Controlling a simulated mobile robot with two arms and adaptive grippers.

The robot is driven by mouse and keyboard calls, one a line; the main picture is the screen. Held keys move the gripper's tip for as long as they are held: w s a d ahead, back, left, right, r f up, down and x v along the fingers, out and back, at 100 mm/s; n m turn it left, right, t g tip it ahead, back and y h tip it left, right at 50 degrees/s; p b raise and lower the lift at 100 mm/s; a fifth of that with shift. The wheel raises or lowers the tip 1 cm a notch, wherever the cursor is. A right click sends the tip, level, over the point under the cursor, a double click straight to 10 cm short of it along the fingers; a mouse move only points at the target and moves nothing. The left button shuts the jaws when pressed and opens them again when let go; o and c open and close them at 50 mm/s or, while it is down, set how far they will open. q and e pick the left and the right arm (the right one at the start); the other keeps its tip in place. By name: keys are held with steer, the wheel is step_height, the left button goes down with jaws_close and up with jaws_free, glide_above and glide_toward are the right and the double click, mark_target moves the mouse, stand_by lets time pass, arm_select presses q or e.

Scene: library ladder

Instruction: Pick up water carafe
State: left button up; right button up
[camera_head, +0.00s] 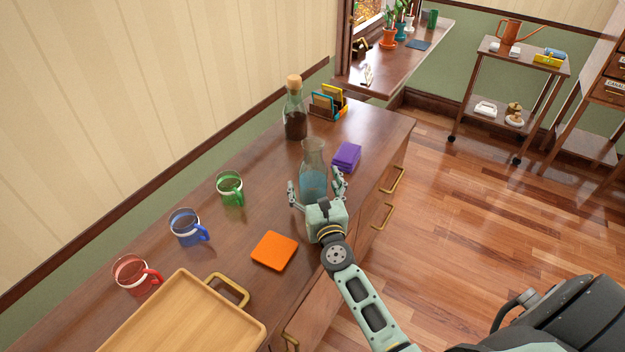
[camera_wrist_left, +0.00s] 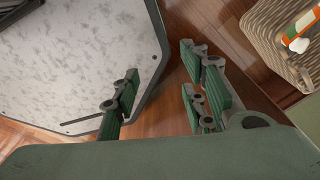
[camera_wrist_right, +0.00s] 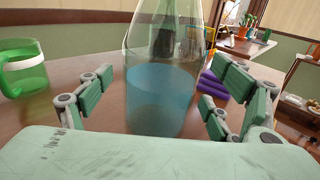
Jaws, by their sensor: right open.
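The water carafe (camera_head: 313,178) is clear glass with blue water in its lower part. It stands upright on the wooden sideboard (camera_head: 240,250). My right gripper (camera_head: 317,188) is open with its fingers on either side of the carafe. In the right wrist view the carafe (camera_wrist_right: 162,90) stands between the spread fingers (camera_wrist_right: 165,95), with gaps to them. My left gripper (camera_wrist_left: 160,100) shows only in the left wrist view, fingers spread and empty, above the floor.
A corked bottle (camera_head: 295,112) stands behind the carafe, purple cloths (camera_head: 347,156) to its right. An orange coaster (camera_head: 274,250), green mug (camera_head: 230,188), blue mug (camera_head: 187,228), red mug (camera_head: 135,275) and wooden tray (camera_head: 180,318) are nearer. A woven basket (camera_wrist_left: 275,35) shows near my left gripper.

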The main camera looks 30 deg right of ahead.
steer(key=shift+w+d, duration=0.15)
steer(key=shift+w, duration=0.5)
steer(key=c, duration=2)
arm_select(q)
steer(key=shift+w+a, duration=0.35)
steer(key=shift+w, duration=0.1)
arm_select(e)
steer(key=shift+r, duration=0.1)
steer(key=shift+c, duration=0.5)
arm_select(q)
steer(key=shift+r, duration=0.1)
